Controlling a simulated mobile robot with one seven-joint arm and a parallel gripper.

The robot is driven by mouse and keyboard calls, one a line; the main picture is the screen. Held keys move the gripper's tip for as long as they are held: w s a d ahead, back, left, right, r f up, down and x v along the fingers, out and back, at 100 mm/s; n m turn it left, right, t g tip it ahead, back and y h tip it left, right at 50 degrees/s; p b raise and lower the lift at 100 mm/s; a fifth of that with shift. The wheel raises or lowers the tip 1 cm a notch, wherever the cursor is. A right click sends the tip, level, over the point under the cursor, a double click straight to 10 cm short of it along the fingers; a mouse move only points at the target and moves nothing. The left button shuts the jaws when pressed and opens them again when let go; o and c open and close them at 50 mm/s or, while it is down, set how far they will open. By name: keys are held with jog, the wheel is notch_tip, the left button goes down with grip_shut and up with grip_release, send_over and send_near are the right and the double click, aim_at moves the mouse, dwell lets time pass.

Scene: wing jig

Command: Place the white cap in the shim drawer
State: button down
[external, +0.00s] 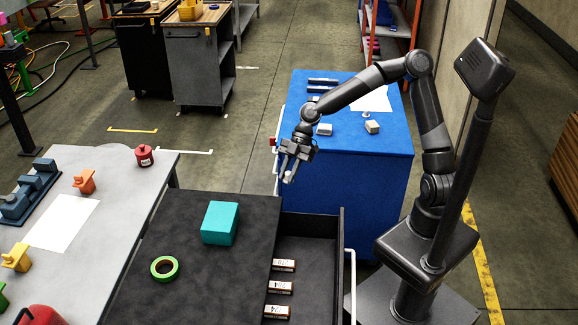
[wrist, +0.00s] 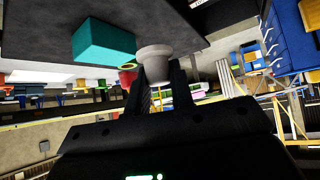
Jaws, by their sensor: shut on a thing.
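The white cap (wrist: 154,52) is pinched between the two fingertips of my gripper (wrist: 158,68) in the wrist view. In the external view, my gripper (external: 288,172) hangs in the air near the far end of the open shim drawer (external: 309,226), in front of the blue cabinet. Only a small pale bit of the cap shows there. The drawer sticks out to the right of the black worktop. Several brown boxes with white labels (external: 280,287) lie along its left side. The rest of its visible floor is dark and bare.
A teal box (external: 220,223) and a green tape roll (external: 164,268) sit on the black worktop (external: 190,290). The blue cabinet (external: 345,170) behind bears small blocks and a paper. A grey table (external: 110,235) with coloured parts stands at left.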

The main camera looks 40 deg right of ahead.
jog(key=s+a+n+g+h, duration=0.1)
jog(key=s+a+n+g, duration=0.1)
jog(key=s, duration=0.6)
jog(key=s+a+n+g+h, duration=0.1)
jog(key=s+a+n, duration=0.15)
jog(key=s, duration=0.65)
jog(key=f, duration=2.2)
jog(key=d+f, duration=0.1)
jog(key=f, duration=1)
jog(key=shift+w+f, duration=0.25)
jog(key=shift+f, duration=0.05)
jog(key=shift+f, duration=0.1)
jog(key=c, duration=1.3)
grip_release()
jog(key=shift+o, duration=0.2)
jog(key=v, duration=0.5)
jog(key=shift+w+r, duration=0.2)
notch_tip(320, 180, up, 7)
jog(key=shift+s, duration=0.15)
